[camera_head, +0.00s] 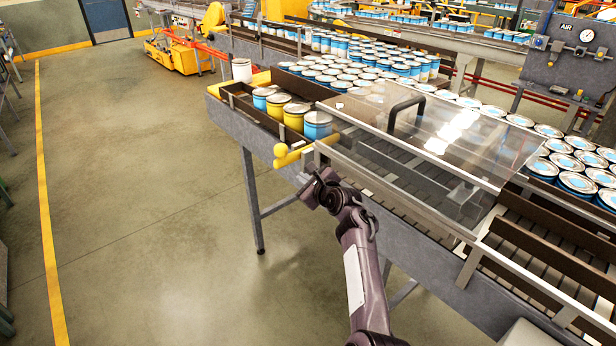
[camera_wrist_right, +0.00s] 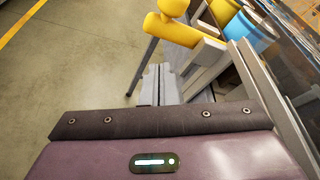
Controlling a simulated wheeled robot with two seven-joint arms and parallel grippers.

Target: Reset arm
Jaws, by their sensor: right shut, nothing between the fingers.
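My right arm reaches up from the bottom of the head view. Its gripper (camera_head: 318,188) is shut and empty beside the conveyor's near side, just below a yellow handle with round knobs (camera_head: 292,157). In the right wrist view the closed fingers (camera_wrist_right: 159,84) point toward the floor and the conveyor side. The yellow handle (camera_wrist_right: 185,32) is beyond them there, apart from the fingers as far as I can tell. My left gripper is not in view.
The roller conveyor (camera_head: 415,235) carries a clear hinged cover with a black handle (camera_head: 404,108). Blue and yellow cans (camera_head: 295,115) stand in the lane at its left end. A white can (camera_head: 241,70) stands at the far corner. The floor (camera_head: 140,190) at left is clear.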

